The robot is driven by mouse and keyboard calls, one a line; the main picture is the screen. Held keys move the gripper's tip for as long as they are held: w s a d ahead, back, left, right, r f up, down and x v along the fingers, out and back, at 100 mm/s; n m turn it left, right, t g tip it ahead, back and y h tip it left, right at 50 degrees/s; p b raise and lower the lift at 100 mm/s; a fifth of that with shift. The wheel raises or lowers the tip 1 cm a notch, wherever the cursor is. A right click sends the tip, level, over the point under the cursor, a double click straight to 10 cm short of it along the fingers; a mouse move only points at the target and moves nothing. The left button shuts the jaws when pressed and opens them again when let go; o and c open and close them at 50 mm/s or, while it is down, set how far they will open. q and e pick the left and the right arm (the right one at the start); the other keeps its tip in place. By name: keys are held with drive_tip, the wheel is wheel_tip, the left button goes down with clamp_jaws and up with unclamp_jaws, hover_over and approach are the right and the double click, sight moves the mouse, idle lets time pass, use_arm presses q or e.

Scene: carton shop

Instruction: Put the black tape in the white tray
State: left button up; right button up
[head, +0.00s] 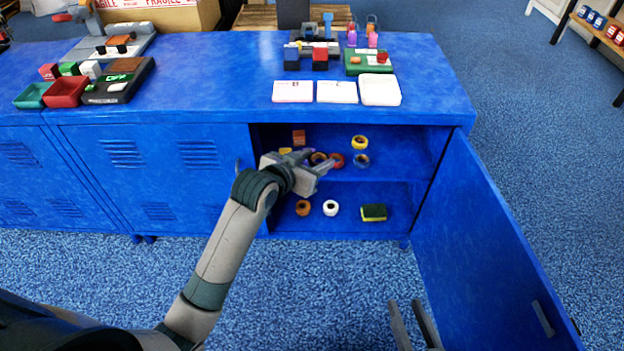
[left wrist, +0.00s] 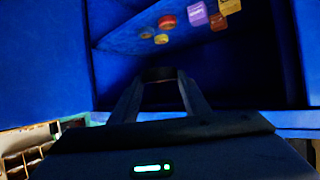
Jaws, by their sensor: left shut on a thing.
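My left gripper (head: 318,163) reaches into the open blue cabinet, in front of the upper shelf. In the left wrist view, its fingers (left wrist: 158,80) are shut on a dark ring, the black tape (left wrist: 158,73). In the head view I cannot make out the tape; the gripper seems to hide it. The white tray (head: 380,91), shallow with rounded corners, lies on the cabinet top near its front edge, right of two flat white cards. My right gripper (head: 413,318) is at the bottom of the head view, in front of the cabinet, with its fingers apart and empty.
Red (head: 337,160), yellow (head: 360,142) and grey (head: 361,161) rolls sit on the upper shelf. A white roll (head: 330,208) and a sponge (head: 373,212) are below. The cabinet door (head: 490,250) stands open at right. A green board (head: 368,64) lies behind the tray.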

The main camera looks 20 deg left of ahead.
use_arm(q)
wheel_tip(320, 180, up, 12)
drive_tip(key=n+y, duration=0.1)
wheel_tip(320, 180, up, 11)
drive_tip(key=n+y, duration=0.2)
hover_over(314, 160)
drive_tip(key=s+a, duration=0.2)
drive_tip(key=s, duration=0.2)
drive_tip(key=shift+a+r, duration=0.1)
drive_tip(key=shift+r, duration=0.2)
